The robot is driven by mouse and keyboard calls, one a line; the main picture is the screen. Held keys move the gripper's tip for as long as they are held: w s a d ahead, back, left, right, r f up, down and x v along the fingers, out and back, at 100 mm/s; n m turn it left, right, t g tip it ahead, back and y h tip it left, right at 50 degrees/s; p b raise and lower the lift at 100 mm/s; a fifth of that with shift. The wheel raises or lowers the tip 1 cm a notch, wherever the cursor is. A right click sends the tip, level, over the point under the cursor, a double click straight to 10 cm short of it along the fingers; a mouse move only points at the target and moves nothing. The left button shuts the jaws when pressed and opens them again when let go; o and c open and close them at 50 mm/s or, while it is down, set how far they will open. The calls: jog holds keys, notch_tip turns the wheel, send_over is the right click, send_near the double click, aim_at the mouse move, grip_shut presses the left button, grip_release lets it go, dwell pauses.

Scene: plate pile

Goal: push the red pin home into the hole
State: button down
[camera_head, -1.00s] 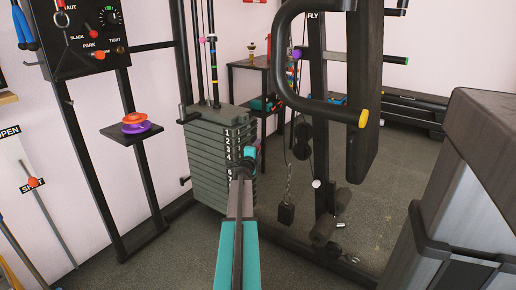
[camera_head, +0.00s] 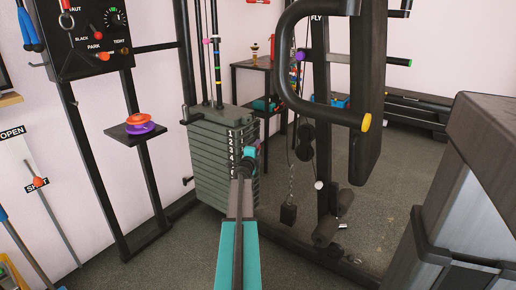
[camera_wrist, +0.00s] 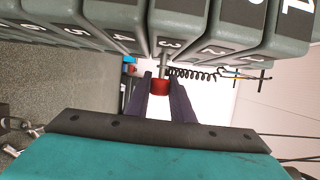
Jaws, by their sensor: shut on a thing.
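My gripper (camera_wrist: 161,82) is shut on the red pin (camera_wrist: 160,87), whose red head shows between the two dark fingers in the wrist view. The pin is in front of the grey weight stack (camera_wrist: 122,15), close to the plate marked 3. The pin's far end and the hole are not clear to see, so I cannot tell how deep the pin sits. In the head view my gripper (camera_head: 244,165) is at the numbered front of the weight stack (camera_head: 210,160), and my wrist hides the pin there.
A coiled black cord (camera_wrist: 195,74) hangs beside the pin in the wrist view. A black padded machine arm (camera_head: 315,108) stands right of the stack. A small shelf with orange and purple discs (camera_head: 139,123) is at the left. A large grey block (camera_head: 470,190) fills the right.

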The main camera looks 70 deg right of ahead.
jog(key=shift+w+d+p, duration=0.15)
jog(key=shift+w+p, duration=0.15)
jog(key=shift+w, duration=0.35)
jog(key=c, duration=1.5)
grip_release()
jog(key=shift+o, duration=0.2)
jog(key=s+a+p, duration=0.1)
jog(key=a+p, duration=0.1)
jog(key=a, duration=1.1)
jog(key=shift+s+a+p, duration=0.2)
jog(key=shift+a+p, duration=0.2)
